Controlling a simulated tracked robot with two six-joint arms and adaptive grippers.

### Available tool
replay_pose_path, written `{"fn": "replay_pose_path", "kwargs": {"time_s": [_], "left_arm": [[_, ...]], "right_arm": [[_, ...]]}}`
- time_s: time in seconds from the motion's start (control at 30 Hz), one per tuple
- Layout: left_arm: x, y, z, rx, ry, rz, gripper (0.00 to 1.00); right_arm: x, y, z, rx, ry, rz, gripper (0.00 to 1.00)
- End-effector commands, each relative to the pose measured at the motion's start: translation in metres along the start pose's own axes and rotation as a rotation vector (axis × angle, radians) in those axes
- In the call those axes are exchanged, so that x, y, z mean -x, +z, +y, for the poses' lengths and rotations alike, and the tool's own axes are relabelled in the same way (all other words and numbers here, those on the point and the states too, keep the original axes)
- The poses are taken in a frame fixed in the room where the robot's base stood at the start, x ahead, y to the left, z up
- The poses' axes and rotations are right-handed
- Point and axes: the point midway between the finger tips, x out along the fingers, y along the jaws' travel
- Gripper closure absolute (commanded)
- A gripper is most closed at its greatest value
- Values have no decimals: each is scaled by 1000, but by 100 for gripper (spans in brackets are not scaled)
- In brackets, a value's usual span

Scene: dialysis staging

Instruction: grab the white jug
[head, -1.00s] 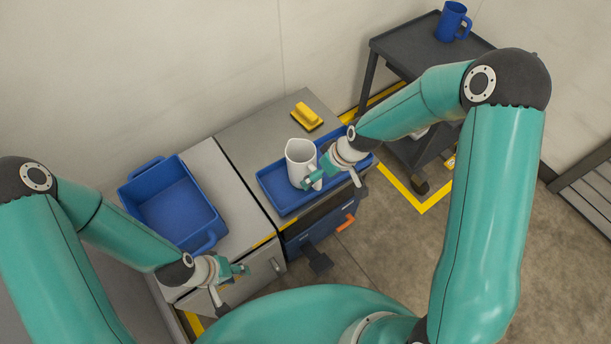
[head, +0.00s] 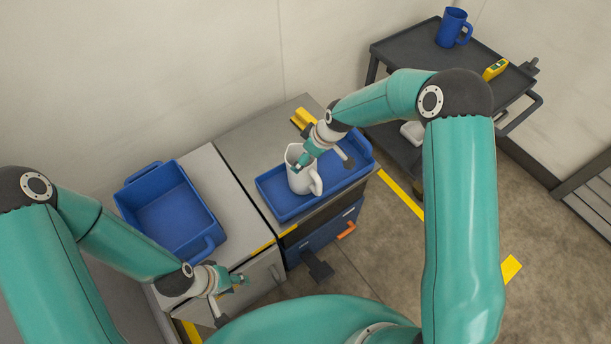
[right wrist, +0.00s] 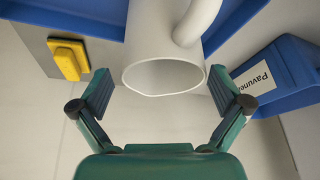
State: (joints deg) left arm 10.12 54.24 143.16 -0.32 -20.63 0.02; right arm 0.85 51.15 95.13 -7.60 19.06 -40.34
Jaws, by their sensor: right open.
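The white jug (head: 303,176) stands upright in the blue tray (head: 285,204) on the grey cabinet, with its handle towards the front right in the head view. In the right wrist view the jug's open rim (right wrist: 164,78) lies just ahead, between and beyond the fingertips. My right gripper (head: 299,161) is open at the jug's upper side; it also shows in the right wrist view (right wrist: 157,86), one finger to each side of the rim, not closed on it. My left gripper (head: 240,279) is low in front of the left cabinet, away from the jug; its finger gap is too small to judge.
An empty-looking blue bin (head: 175,212) sits on the left cabinet. A yellow block (head: 303,118) lies behind the tray, close to my right wrist. A dark cart (head: 400,48) at the back right carries a blue jug (head: 452,27) and a yellow device (head: 495,69).

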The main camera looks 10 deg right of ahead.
Motion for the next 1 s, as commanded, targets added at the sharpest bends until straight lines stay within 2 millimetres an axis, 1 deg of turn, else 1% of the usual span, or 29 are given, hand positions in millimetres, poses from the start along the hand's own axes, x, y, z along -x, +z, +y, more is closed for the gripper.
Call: {"fn": "replay_pose_path", "kwargs": {"time_s": [0.17, 0.33, 0.43, 0.53, 0.7, 0.73, 0.77, 1.0], "left_arm": [[4, 0, 1, 0, 0, 0, 60], [8, 0, 3, 0, 0, 0, 60], [8, 0, 3, 0, 0, 0, 60], [8, 0, 3, 0, 0, 0, 60], [8, 0, 3, 0, 0, 0, 60], [8, 0, 3, 0, 0, 0, 60], [8, 0, 3, 0, 0, 0, 60], [8, 0, 3, 0, 0, 0, 60]], "right_arm": [[-13, 2, -2, -1, -2, -2, 0], [-38, 5, -4, -1, -2, -2, 0], [-49, 5, -4, -1, -1, -2, 0], [-53, 4, -3, -1, 0, 0, 0], [-53, 4, -4, -1, 0, 0, 0], [-53, 4, -4, -1, 0, 0, 2], [-53, 4, -4, 0, 0, 0, 7], [-53, 4, -4, 0, -1, 0, 47]]}}
